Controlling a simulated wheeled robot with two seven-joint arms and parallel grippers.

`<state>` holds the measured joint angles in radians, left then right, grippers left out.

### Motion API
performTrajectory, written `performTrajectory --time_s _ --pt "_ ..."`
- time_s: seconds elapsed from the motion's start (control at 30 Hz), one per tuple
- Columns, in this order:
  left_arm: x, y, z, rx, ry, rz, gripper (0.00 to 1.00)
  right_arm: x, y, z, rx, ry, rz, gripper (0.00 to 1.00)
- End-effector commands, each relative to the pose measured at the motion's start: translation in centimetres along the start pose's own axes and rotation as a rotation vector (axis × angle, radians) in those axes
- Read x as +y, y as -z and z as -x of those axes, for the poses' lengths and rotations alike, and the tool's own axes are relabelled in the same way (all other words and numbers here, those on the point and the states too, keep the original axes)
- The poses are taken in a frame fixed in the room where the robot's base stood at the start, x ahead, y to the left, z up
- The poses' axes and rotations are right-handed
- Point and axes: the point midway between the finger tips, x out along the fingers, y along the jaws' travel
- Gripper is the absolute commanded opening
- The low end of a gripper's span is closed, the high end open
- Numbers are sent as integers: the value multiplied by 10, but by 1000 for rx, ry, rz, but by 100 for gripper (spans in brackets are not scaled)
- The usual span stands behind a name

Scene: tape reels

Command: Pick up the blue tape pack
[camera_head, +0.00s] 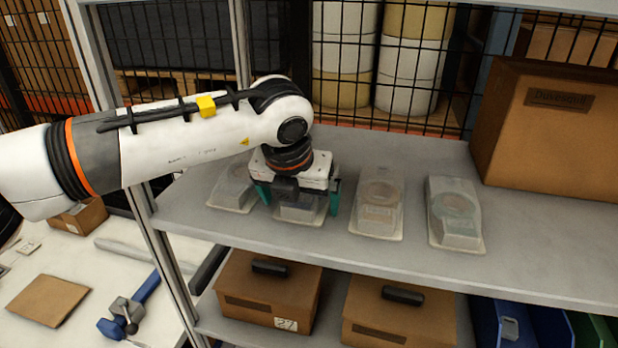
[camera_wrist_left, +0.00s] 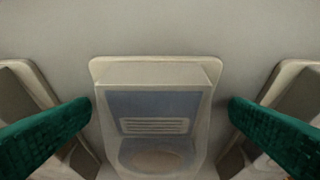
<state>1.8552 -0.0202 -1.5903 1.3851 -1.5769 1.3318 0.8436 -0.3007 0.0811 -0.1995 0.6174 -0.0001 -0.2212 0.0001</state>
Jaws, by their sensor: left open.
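Several clear tape packs lie in a row on the grey shelf. The pack under my left gripper (camera_head: 295,200) looks faintly blue; in the head view this blue tape pack (camera_head: 299,214) is mostly hidden by the gripper. In the left wrist view the blue tape pack (camera_wrist_left: 155,104) lies centred between the two green fingers of my left gripper (camera_wrist_left: 160,125), with a gap on each side. The gripper is open, pointing down, with nothing held. My right gripper is not in view.
Neighbouring packs lie close by: one at the left (camera_head: 234,186), a brownish one (camera_head: 377,203) and a grey one (camera_head: 456,212) to the right. A large cardboard box (camera_head: 555,140) stands at the shelf's right. Wire mesh (camera_head: 380,115) runs behind the shelf.

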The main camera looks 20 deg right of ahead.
Motion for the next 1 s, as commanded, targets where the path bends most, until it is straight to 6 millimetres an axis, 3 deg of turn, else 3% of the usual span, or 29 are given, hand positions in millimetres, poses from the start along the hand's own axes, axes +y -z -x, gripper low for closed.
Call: performTrajectory --time_s 0.07,0.17,0.47,0.77,1.0 --pt "0 0 -1 0 -1 -1 100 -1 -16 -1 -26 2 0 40" --pt "0 0 0 0 -1 -1 98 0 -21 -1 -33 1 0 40" --pt "0 0 0 0 -1 -1 49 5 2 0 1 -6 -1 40" --pt "0 0 1 0 -1 0 48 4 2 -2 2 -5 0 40" --pt "0 6 14 3 -1 1 48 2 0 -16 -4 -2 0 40"
